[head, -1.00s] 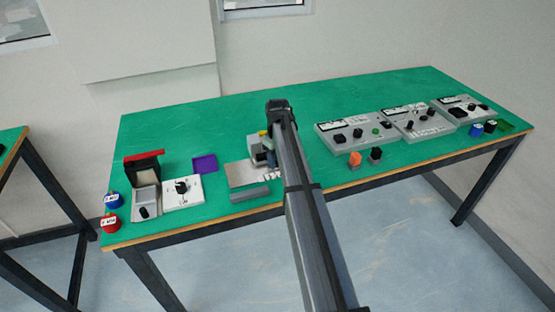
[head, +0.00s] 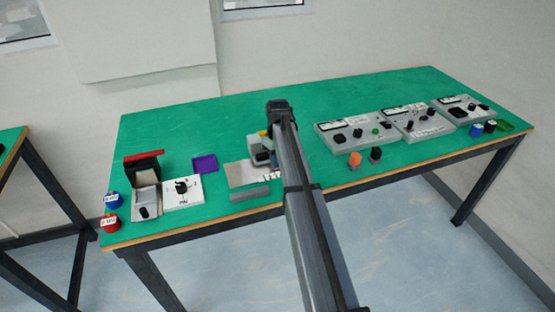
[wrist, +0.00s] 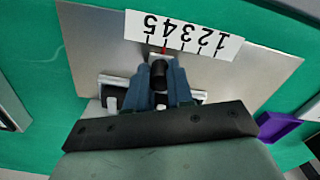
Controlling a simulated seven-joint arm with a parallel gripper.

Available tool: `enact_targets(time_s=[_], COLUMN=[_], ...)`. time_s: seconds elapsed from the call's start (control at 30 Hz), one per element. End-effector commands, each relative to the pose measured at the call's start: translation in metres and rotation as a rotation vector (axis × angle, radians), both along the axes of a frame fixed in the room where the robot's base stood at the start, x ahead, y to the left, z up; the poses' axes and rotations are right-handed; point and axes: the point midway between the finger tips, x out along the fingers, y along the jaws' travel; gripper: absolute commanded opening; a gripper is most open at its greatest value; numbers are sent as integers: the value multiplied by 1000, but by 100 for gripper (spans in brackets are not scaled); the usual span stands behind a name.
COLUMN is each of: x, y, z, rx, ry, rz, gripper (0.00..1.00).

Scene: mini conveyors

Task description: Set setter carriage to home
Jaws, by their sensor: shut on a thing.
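The setter is a flat silver plate (wrist: 95,45) with a white number strip (wrist: 185,35) marked 1 to 5, upside down in the wrist view. Its carriage (wrist: 112,88) lies over the plate, with a black knob (wrist: 158,75) and a red pointer line near the strip's left part, toward the high numbers. My gripper (wrist: 160,85) is shut on the knob, one blue finger on each side. The fingers and gripper body hide much of the carriage. In the head view the plate (head: 240,173) is on the green table, partly behind my arm.
A purple tray (head: 205,163) stands left of the setter. Further left are a white dial panel (head: 183,198) and a box with a raised red lid (head: 144,157). Control panels (head: 343,137) stand to the right. The table's back middle is clear.

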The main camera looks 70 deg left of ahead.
Motion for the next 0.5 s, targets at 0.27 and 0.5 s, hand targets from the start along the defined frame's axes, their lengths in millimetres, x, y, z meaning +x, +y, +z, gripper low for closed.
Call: enact_targets(time_s=[0.27, 0.5], x=[-4, -56], y=[0, 0], z=[0, 0], rx=[0, 0], ry=[0, 1], rz=[1, 4], gripper=[0, 0])
